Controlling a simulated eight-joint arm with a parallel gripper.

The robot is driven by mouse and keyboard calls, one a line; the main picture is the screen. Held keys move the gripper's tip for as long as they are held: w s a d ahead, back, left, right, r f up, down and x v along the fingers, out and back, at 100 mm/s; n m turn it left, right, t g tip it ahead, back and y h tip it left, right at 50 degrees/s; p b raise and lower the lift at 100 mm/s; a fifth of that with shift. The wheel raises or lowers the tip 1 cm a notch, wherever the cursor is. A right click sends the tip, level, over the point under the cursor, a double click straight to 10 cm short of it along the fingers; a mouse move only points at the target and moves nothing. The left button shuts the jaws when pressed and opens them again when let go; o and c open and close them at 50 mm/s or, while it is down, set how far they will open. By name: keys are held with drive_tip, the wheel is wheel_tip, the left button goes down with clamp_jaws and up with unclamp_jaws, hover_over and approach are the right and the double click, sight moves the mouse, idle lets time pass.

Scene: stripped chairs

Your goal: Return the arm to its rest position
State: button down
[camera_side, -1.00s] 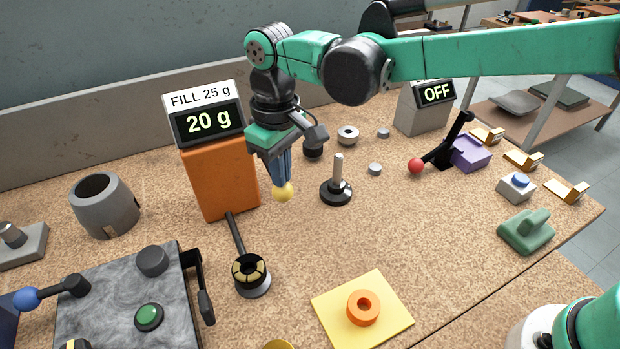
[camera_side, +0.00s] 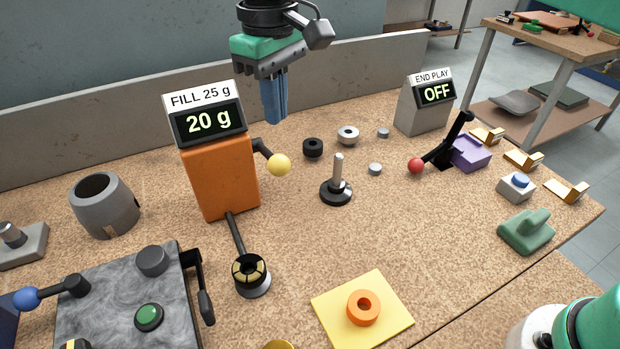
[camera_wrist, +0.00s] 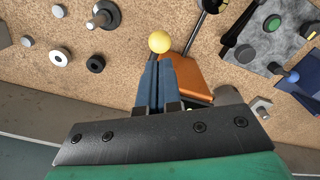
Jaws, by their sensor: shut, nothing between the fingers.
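My gripper (camera_side: 274,120) is shut and empty, with its blue fingers together, pointing down. It hangs in the air above the bench, near the right side of the orange dispenser (camera_side: 220,180). The dispenser's display reads "FILL 25 g" and "20 g". A yellow ball knob (camera_side: 279,165) on a black lever sticks out from the dispenser's right side, below my fingertips and apart from them in the side view. In the wrist view my gripper's fingers (camera_wrist: 160,68) show with the yellow knob (camera_wrist: 160,42) beyond their tips.
A black-based grey post (camera_side: 337,185) stands right of the dispenser. A red-knobbed lever (camera_side: 440,150) and a grey box (camera_side: 425,108) reading "END PLAY OFF" are at the right. An orange ring (camera_side: 363,308) lies on a yellow square (camera_side: 385,285). The air around my gripper looks clear.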

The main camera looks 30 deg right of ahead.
drive_tip(key=s+d+f+m+t, duration=0.3)
drive_tip(key=s+d, duration=0.2)
drive_tip(key=d, duration=0.5)
drive_tip(key=s+d+f+m+t, duration=0.3)
drive_tip(key=s+d+t, duration=0.1)
drive_tip(key=d, duration=0.7)
drive_tip(key=shift+s+f, duration=0.15)
drive_tip(key=shift+s, duration=0.65)
